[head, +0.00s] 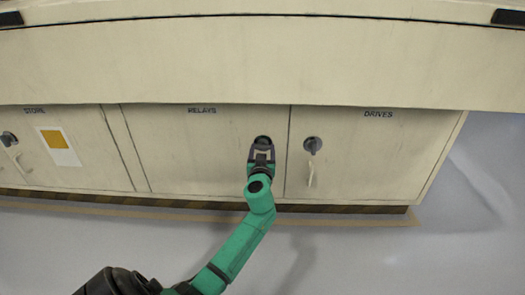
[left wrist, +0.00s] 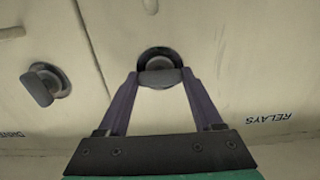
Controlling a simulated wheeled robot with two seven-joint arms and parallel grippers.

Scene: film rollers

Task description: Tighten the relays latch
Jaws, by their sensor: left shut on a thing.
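The relays door (head: 190,150) is a cream panel in the middle of the cabinet, labelled RELAYS. Its latch (left wrist: 160,73) is a dark round knob with a flat grip, near the door's edge by the drives door. My left gripper (head: 262,150) reaches up to it in the head view and hides most of the latch there. In the left wrist view the gripper's two fingers (left wrist: 160,86) stand on either side of the latch's grip and are shut on it. My right gripper is not in view.
The store door (head: 50,165) at left has a latch and an orange-and-white label. A wide ledge (head: 250,62) overhangs the doors. The floor in front is clear.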

